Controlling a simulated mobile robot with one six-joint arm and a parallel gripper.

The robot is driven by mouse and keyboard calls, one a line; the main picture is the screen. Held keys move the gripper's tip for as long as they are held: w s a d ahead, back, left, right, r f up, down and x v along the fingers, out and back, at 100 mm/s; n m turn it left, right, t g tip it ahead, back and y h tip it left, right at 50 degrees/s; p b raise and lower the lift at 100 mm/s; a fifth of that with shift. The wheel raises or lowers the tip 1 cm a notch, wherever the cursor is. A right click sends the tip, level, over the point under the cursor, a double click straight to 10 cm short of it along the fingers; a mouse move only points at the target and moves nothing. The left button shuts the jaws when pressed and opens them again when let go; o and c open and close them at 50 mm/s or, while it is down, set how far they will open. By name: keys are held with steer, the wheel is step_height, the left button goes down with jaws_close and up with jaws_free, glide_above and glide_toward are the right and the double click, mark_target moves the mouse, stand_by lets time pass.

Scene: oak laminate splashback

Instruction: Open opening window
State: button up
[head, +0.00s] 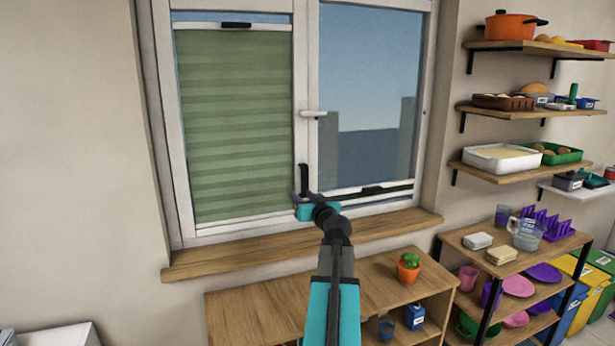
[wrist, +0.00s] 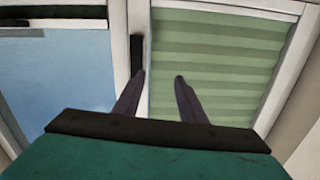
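The window has a left pane (head: 235,120) covered by a green pleated blind and a right pane (head: 365,90) of mostly bare glass. A white lever handle (head: 313,113) lies level on the middle frame. Below it a black upright grip (head: 304,180) stands on the frame; it also shows in the wrist view (wrist: 137,55). No gap shows along the sashes. My gripper (head: 301,196) is at the lower end of the black grip. In the wrist view my gripper (wrist: 161,75) has its fingers apart, with the grip beyond the left fingertip; contact cannot be told.
A wooden sill (head: 220,259) runs below the window. Loaded wall shelves (head: 535,110) and a rack (head: 475,255) are to the right. The wall on the left is clear.

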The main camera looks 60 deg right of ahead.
mark_target(305, 175)
steer(key=s+d+r, duration=0.2)
steer(key=s+d, duration=0.1)
steer(key=s, duration=0.1)
steer(key=shift+s+r+n, duration=0.35)
steer(key=shift+r+n, duration=0.05)
steer(key=shift+w, duration=0.1)
steer(key=shift+r+p+x, duration=0.15)
steer(key=shift+p+x, duration=0.9)
steer(key=shift+x, duration=1.85)
steer(key=shift+r+p+x, duration=0.15)
steer(key=shift+p+x, duration=0.9)
steer(key=shift+x, duration=1.9)
steer(key=shift+p+x, duration=0.35)
steer(key=shift+x, duration=0.65)
steer(key=shift+d, duration=0.1)
